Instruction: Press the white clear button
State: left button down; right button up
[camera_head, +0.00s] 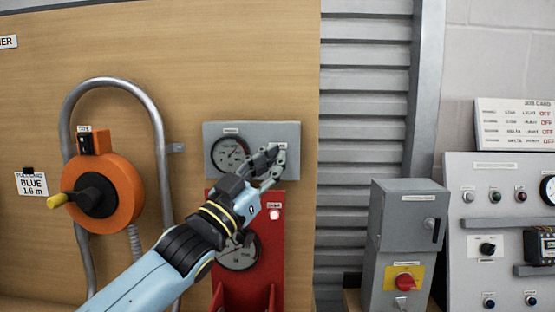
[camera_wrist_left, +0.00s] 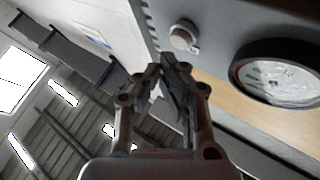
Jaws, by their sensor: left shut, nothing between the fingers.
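My left gripper (camera_head: 276,153) is shut and empty, in front of the right part of a grey gauge panel (camera_head: 289,171). In the left wrist view the closed fingertips (camera_wrist_left: 165,68) are near a round pale button (camera_wrist_left: 184,37) on that panel, with a visible gap beside it. In the head view the fingers hide this button. A second small white round button or lamp (camera_head: 274,214) sits on the red panel below, under a small label. The labels are too small to read, so I cannot tell which one is marked clear. My right gripper is not in view.
A round gauge (camera_head: 230,153) is left of the fingers, and my arm partly covers another gauge (camera_head: 239,254) on the red panel. An orange reel (camera_head: 125,180) hangs at left. A grey switch box (camera_head: 409,215) and control panel (camera_head: 481,250) stand at right.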

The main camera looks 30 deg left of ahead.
pick_arm(q)
jog(key=shift+w, duration=0.2)
jog(key=shift+w+a, duration=0.2)
jog(key=shift+w, duration=0.05)
jog(key=shift+w+a, duration=0.2)
jog(key=shift+w, duration=0.15)
dwell(0.7)
jog(key=shift+s, duration=0.1)
jog(key=shift+s+d+p, duration=0.35)
jog(key=shift+s+d, duration=0.05)
jog(key=shift+s, duration=0.3)
